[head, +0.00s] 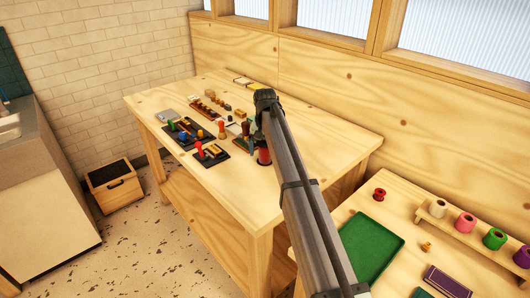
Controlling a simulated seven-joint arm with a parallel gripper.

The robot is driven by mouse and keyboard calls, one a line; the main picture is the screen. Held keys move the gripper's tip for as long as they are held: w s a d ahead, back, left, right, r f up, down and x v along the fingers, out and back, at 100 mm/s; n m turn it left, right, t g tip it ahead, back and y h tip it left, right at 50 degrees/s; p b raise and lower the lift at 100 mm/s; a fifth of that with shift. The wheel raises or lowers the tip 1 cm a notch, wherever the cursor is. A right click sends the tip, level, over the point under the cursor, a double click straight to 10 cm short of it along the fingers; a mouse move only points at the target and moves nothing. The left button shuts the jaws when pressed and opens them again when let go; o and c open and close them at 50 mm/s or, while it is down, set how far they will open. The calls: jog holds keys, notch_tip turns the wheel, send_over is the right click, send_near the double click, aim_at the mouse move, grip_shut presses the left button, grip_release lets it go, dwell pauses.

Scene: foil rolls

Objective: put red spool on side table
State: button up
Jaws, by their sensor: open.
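A small red spool (379,194) stands on the right-hand wooden table (352,205), near its back left, apart from my arm. Another red, round piece (264,157) shows on the larger wooden table (318,137), partly hidden behind my arm; I cannot tell whether it is also a spool. My gripper (257,141) is over the larger table, beside or above this red piece. It is open, but its fingers are mostly covered by my arm, and contact cannot be made out.
Dark trays with coloured stamps or pegs (188,134) crowd the larger table's left and middle. A rack (470,235) of white, pink, green and purple rolls and a green tray (371,247) occupy the right table. The larger table's front and right are mostly clear.

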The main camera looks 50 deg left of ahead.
notch_tip(320, 180, up, 11)
jog(key=shift+r, duration=0.1)
dwell(0.3)
dwell(0.4)
